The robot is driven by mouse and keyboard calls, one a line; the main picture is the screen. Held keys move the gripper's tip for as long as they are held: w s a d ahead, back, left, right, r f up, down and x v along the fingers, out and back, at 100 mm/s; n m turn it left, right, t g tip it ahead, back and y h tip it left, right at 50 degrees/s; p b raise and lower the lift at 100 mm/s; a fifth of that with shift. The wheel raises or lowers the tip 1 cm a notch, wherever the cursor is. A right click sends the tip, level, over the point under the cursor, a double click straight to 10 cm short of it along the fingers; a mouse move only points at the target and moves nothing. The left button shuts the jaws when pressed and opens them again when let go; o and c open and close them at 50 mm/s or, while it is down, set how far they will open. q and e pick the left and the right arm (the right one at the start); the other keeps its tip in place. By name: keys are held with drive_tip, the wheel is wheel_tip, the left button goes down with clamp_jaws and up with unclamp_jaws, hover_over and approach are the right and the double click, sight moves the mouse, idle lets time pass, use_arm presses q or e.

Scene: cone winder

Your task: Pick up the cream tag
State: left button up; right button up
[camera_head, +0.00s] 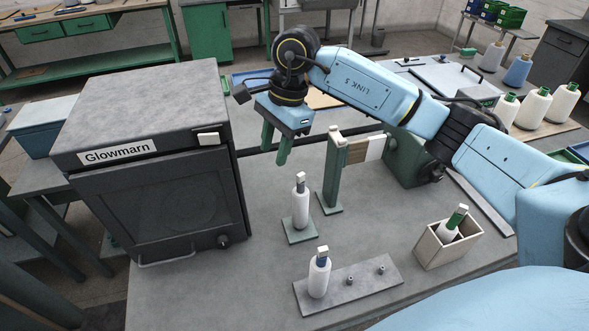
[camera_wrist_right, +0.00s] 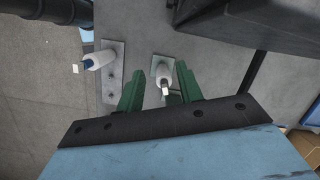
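I cannot tell for sure which thing is the cream tag. A pale cream board (camera_head: 376,147) sits beside a brown one on the green post (camera_head: 332,172). A small cream piece (camera_head: 208,139) is on the upper right front of the Glowmarn box. A white cone with a pale tip (camera_head: 301,208) stands on a green base; it also shows in the right wrist view (camera_wrist_right: 165,76). My right gripper (camera_head: 275,150) is open and empty, pointing down above the bench beside the Glowmarn box. In its wrist view the fingers (camera_wrist_right: 159,95) are apart, with the cone's tip between them, below. My left gripper is not visible.
The dark Glowmarn box (camera_head: 160,190) stands left of my right gripper. A grey plate (camera_head: 345,287) holds another white cone (camera_head: 319,277) and short pegs. A wooden box (camera_head: 447,250) holds a green-topped cone. The bench's front left is clear.

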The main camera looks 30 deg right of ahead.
drive_tip(key=w+d+r+h, duration=0.1)
drive_tip(key=d+h, duration=0.2)
drive_tip(key=d, duration=0.3)
drive_tip(key=p, duration=0.1)
hover_over(301, 174)
drive_tip(key=f, duration=0.6)
drive_tip(key=shift+a+f, duration=0.3)
drive_tip(key=shift+a, duration=0.05)
drive_tip(key=f, duration=0.1)
drive_tip(key=f+p, duration=0.1)
drive_tip(key=f, duration=0.3)
drive_tip(key=shift+d+f+p, duration=0.2)
drive_tip(key=shift+d+p, duration=0.1)
drive_tip(key=shift+p, duration=0.1)
drive_tip(key=shift+f, duration=0.25)
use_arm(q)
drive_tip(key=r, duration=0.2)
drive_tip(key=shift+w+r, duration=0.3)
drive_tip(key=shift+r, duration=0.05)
use_arm(e)
clamp_jaws()
